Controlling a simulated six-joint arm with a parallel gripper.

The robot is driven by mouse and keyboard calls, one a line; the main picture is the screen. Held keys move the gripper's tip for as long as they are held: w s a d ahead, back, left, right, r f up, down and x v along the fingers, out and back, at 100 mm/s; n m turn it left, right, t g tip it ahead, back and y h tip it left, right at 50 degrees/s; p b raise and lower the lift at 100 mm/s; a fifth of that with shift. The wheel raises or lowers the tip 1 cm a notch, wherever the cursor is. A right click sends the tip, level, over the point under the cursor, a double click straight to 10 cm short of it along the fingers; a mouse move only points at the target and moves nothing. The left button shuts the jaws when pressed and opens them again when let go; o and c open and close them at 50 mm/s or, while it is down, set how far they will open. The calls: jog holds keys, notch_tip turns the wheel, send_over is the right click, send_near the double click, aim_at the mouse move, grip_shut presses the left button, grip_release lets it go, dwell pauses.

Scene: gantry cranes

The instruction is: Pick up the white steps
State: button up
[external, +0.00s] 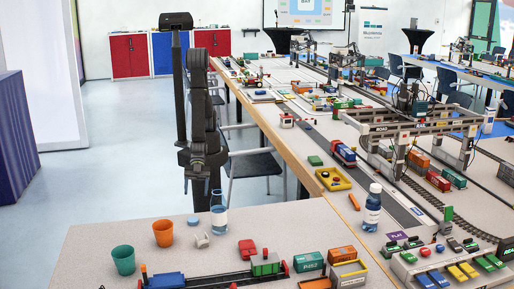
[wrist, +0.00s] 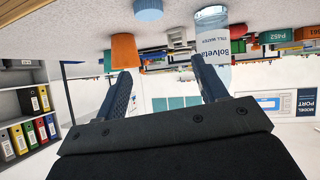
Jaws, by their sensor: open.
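The white steps (external: 202,240) are a small pale block on the near table, just left of the water bottle's foot. In the wrist view, which is upside down, the white steps (wrist: 177,38) stand between the orange cup and the bottle, beyond the fingertips. My gripper (external: 196,187) hangs pointing down above the table's back edge, higher than the steps and apart from them. In the wrist view my gripper (wrist: 161,68) has its two fingers wide apart with nothing between them.
The water bottle (external: 219,215) stands close right of the steps. A blue cap (external: 193,221), an orange cup (external: 162,233) and a green cup (external: 123,260) lie left. A red object (external: 247,247) and train wagons (external: 265,264) are right. The table's left back is bare.

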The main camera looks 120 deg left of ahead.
jog(key=shift+n+g+y, duration=0.3)
jog(key=shift+g+y, duration=0.5)
jog(key=shift+y, duration=0.1)
jog(key=w+d, duration=0.1)
jog(key=d, duration=0.1)
jog(key=w+d, duration=0.1)
jog(key=d, duration=0.2)
jog(key=w+d, duration=0.1)
jog(key=d, duration=0.1)
jog(key=shift+w+d, duration=0.3)
jog(key=shift+w, duration=0.1)
jog(key=w+d+r+y, duration=0.1)
jog(key=w+d, duration=0.1)
jog(key=d, duration=0.1)
jog(key=n+y, duration=0.3)
jog(key=y, duration=0.1)
send_near(203, 244)
jog(key=shift+g, duration=0.3)
jog(key=x, duration=0.7)
jog(key=shift+w+a+f, duration=0.1)
jog(key=shift+a+f, duration=0.05)
jog(key=shift+f, duration=0.05)
jog(key=c, duration=1)
jog(key=shift+r, duration=0.1)
jog(key=shift+c, duration=0.3)
